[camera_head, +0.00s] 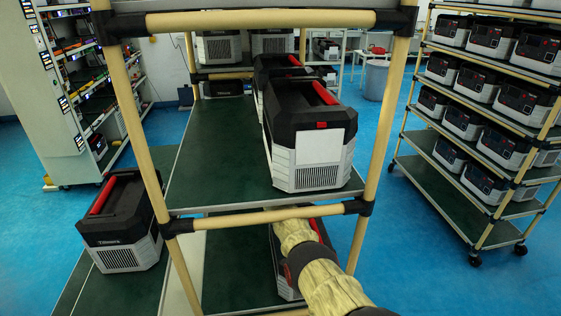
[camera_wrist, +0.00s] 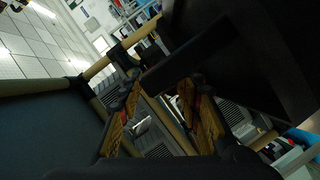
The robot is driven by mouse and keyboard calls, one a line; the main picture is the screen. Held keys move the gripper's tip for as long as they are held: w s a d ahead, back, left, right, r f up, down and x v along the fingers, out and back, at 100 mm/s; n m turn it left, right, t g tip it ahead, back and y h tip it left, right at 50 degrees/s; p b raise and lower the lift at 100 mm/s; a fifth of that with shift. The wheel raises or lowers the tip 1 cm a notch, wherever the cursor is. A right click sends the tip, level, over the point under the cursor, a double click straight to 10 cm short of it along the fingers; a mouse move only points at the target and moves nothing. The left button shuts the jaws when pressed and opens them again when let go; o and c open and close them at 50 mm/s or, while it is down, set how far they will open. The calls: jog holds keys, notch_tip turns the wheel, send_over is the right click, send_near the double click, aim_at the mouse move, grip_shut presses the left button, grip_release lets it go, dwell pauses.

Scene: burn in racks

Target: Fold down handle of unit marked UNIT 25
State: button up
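No label reading UNIT 25 is legible in either view. A black and grey unit with red parts (camera_head: 278,262) sits on the lower shelf, largely hidden behind my sleeved arm. My arm reaches in below the upper shelf, and its end is hidden in the head view. In the wrist view my gripper (camera_wrist: 160,108) has its two yellow-padded fingers apart. A dark bar (camera_wrist: 190,58) shows close by, beyond the fingertips. It may be a handle; I cannot tell whether the fingers touch it.
The upper green shelf (camera_head: 215,160) holds a black and grey unit (camera_head: 310,140) with a red handle. A post (camera_head: 380,130) stands right of it. Another unit (camera_head: 120,222) sits at left. A full wheeled rack (camera_head: 490,130) stands right. Blue floor is clear between.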

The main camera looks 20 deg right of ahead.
jog(key=shift+x, duration=1.4)
jog(key=shift+c, duration=1.4)
grip_shut()
